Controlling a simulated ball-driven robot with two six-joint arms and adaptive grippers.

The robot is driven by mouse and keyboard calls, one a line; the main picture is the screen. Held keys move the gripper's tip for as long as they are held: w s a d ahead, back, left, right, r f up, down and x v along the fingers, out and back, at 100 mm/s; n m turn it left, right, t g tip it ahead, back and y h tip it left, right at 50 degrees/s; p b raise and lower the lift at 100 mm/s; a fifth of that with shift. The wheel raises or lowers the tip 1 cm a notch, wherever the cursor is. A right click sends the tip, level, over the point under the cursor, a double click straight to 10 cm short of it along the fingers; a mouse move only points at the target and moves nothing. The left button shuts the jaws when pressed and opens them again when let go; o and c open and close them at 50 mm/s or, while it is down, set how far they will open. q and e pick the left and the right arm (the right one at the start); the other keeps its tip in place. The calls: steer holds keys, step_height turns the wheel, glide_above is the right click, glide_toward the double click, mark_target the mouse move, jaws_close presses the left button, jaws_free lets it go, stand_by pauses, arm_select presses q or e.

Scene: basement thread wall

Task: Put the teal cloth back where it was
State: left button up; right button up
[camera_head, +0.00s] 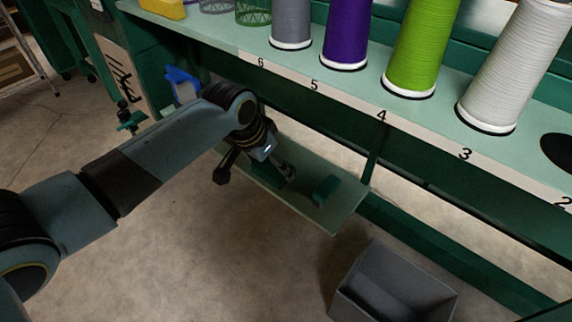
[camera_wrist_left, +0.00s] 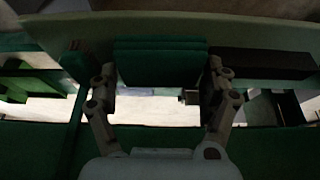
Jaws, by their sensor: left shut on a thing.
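The teal cloth (camera_wrist_left: 160,62) is a folded, layered stack between the two fingers of my left gripper (camera_wrist_left: 160,85) in the left wrist view. The fingers are shut on its two sides. In the head view my left gripper (camera_head: 268,172) points down over a pale green lower shelf (camera_head: 335,215), and the arm hides most of the cloth. I cannot tell whether the cloth touches the shelf. My right gripper is not in view.
A small green piece (camera_head: 325,190) stands on the lower shelf, right of the gripper. A grey open bin (camera_head: 395,285) sits below on the floor. Thread cones, including a purple one (camera_head: 345,35), line the numbered upper shelf. A blue object (camera_head: 182,82) is behind the arm.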

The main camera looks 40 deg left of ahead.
mark_target(286, 162)
arm_select(q)
steer(key=w, duration=0.4)
steer(key=shift+w+d+f+b, duration=0.15)
steer(key=shift+w+d+b, duration=0.1)
steer(key=shift+w+b, duration=0.15)
steer(key=shift+f+b, duration=0.5)
steer(key=shift+f, duration=1.1)
steer(key=shift+f, duration=0.15)
steer(key=o, duration=0.8)
steer(key=shift+o, duration=0.2)
